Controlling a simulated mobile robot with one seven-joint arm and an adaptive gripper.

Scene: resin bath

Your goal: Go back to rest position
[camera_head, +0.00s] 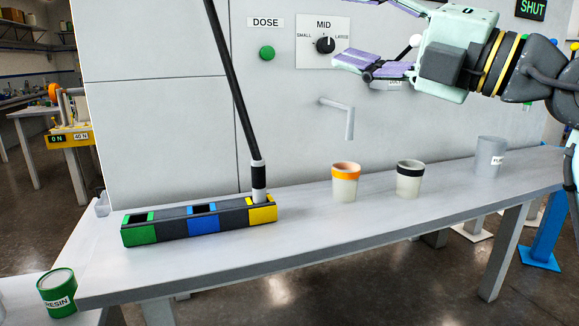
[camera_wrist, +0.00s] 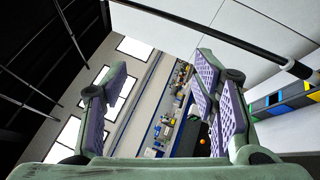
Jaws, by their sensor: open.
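My gripper (camera_head: 362,50) is raised in front of the upper part of the white cabinet, well above the bench, in the head view. Its purple-padded fingers point left and stand apart with nothing between them. In the wrist view my gripper (camera_wrist: 160,100) also shows spread and empty, with the room beyond it. The green, blue and yellow block holder (camera_head: 198,220) lies on the bench at the left. A black rod (camera_head: 235,85) with a white and black end stands tilted in the yellow section.
On the bench (camera_head: 330,225) stand an orange-banded cup (camera_head: 345,183), a black-banded cup (camera_head: 409,181) and a grey container (camera_head: 489,157). A spout (camera_head: 345,115), a green DOSE button (camera_head: 267,53) and a dial (camera_head: 325,45) are on the cabinet. A green RESIN can (camera_head: 57,293) is lower left.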

